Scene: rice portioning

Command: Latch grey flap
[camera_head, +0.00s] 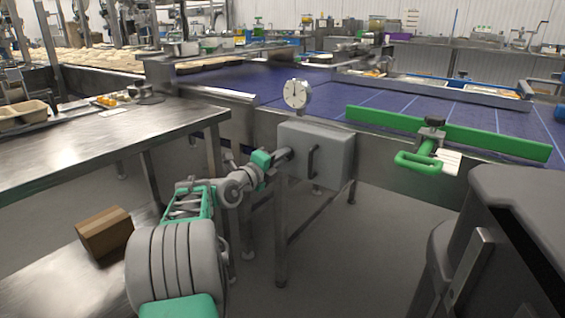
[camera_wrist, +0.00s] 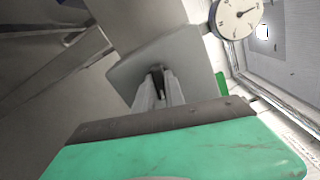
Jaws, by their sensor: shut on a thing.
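The grey flap (camera_head: 335,150) is the flat front panel of a grey metal box below the dial, with a dark upright bar handle (camera_head: 312,162) on it. In the wrist view the grey panel (camera_wrist: 188,47) lies right in front of my fingers. My gripper (camera_head: 287,154) is at the left part of the panel. In the wrist view my gripper (camera_wrist: 160,82) has its fingers close together around a small dark part at the panel. The fingers hide most of that part. I cannot tell whether the flap is latched.
A round white dial (camera_head: 296,94) stands on top of the box. A blue conveyor (camera_head: 400,105) runs behind, with a green rail (camera_head: 450,133) and green handle (camera_head: 418,162) to the right. A steel table (camera_head: 110,140) is at left, a cardboard box (camera_head: 105,232) below it.

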